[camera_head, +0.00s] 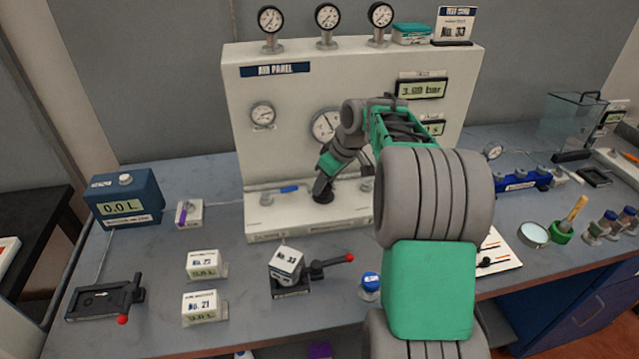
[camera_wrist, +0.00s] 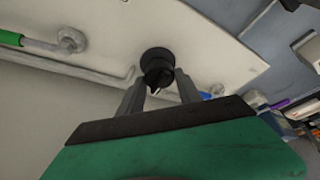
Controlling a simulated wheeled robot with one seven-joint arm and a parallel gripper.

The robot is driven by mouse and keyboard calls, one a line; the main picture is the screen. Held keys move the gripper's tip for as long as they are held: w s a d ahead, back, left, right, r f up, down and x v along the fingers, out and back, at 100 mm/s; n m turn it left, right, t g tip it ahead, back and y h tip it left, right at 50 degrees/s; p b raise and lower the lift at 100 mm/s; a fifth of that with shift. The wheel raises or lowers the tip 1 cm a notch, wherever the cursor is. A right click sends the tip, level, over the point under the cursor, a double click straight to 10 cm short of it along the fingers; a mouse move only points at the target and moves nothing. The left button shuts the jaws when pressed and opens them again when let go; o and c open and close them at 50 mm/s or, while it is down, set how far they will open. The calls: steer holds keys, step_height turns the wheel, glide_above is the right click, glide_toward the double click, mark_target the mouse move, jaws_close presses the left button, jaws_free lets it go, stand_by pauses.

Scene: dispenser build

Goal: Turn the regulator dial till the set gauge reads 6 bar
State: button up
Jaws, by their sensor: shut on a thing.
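The regulator dial is a black knob with a white pointer mark; it shows in the wrist view (camera_wrist: 158,62) and, partly covered by my gripper, at the foot of the air panel (camera_head: 323,196). My gripper (camera_head: 322,188) reaches down to it, and its two fingers (camera_wrist: 160,85) are closed on either side of the knob. The air panel (camera_head: 290,165) carries a large round gauge (camera_head: 325,124), part hidden by my arm, and a smaller gauge (camera_head: 263,115) at left. A digital display (camera_head: 422,90) reads about 3.00 bar. I cannot tell which gauge is the set gauge.
Three gauges (camera_head: 327,14) stand on top of the panel. A blue valve handle (camera_head: 289,189) lies left of the dial. White numbered blocks (camera_head: 204,264) and a clamp with a red-tipped lever (camera_head: 320,269) stand in front. The bench between them is partly clear.

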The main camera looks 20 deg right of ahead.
steer(key=shift+s+f+m+h+b, duration=0.2)
steer(key=shift+m+h+b, duration=0.25)
steer(key=shift+m, duration=0.45)
steer(key=shift+s+f+m+h+b, duration=0.15)
steer(key=shift+m+h+b, duration=0.1)
steer(key=shift+m+b, duration=0.55)
steer(key=shift+w+a+m+h+b, duration=0.15)
steer(key=shift+m+h+b, duration=0.45)
steer(key=shift+m, duration=1.1)
steer(key=shift+a+m+h, duration=0.15)
steer(key=shift+m+h, duration=0.35)
steer(key=shift+m, duration=0.9)
steer(key=shift+a+m+h, duration=0.1)
steer(key=shift+m+h, duration=0.4)
steer(key=shift+m, duration=0.9)
jaws_close()
jaws_free()
steer(key=o, duration=1.1)
steer(key=shift+w+a+r, duration=0.1)
steer(key=shift+o, duration=1.2)
steer(key=shift+r, duration=0.15)
steer(key=v, duration=0.7)
steer(key=shift+r, duration=0.4)
